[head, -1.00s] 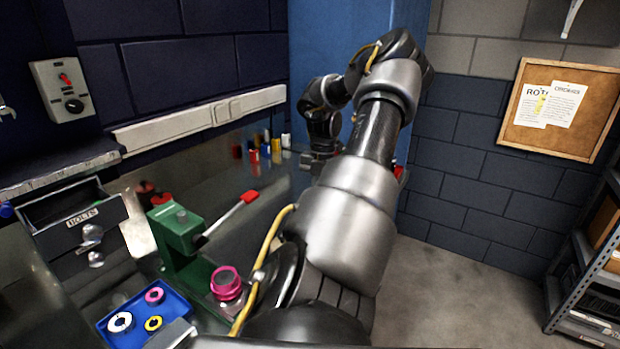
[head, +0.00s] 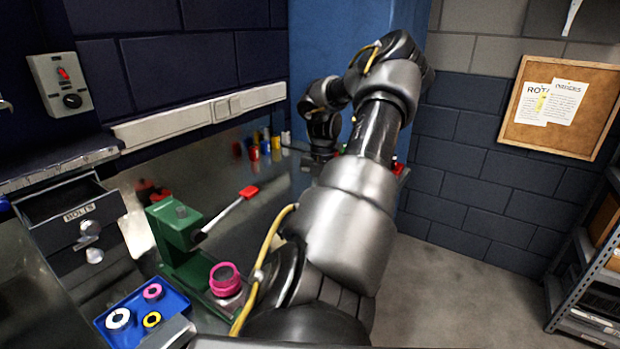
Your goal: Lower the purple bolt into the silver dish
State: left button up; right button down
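I cannot make out the purple bolt or the silver dish; my large arm covers much of the bench's right part. That arm, which I take to be my right, rises from the bottom middle and bends back down at the far end of the bench. Its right gripper (head: 320,157) is small and dark there, low over the bench top. Its fingers are too dark to tell whether they are open or shut, or whether they hold anything. I do not see my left gripper.
An open drawer marked BOLTS (head: 80,214) is at left. A green press (head: 178,240) with a red-tipped lever stands mid-bench. Nearer are a pink-rimmed jar (head: 225,280) and a blue tray (head: 178,302) of rings. Several small coloured cylinders (head: 265,147) stand near the wall.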

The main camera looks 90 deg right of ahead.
pick_arm(q)
jog(key=shift+f+b, duration=0.3)
jog(key=shift+f, duration=0.1)
pick_arm(e)
jog(key=shift+f, duration=0.45)
jog(key=c, duration=1.4)
grip_release()
jog(key=shift+o, duration=0.2)
jog(key=r, duration=0.4)
jog(key=shift+s+d, duration=0.2)
jog(key=shift+d, duration=0.2)
pick_arm(q)
jog(key=shift+w+a+r, duration=0.1)
jog(key=shift+w+a, duration=0.05)
jog(key=shift+a, duration=0.25)
jog(key=shift+w+a+r, duration=0.1)
jog(key=shift+w+a, duration=0.05)
jog(key=shift+a, duration=0.25)
pick_arm(e)
notch_tip(320, 180, up, 7)
jog(key=shift+d+f, duration=0.15)
jog(key=shift+d, duration=0.2)
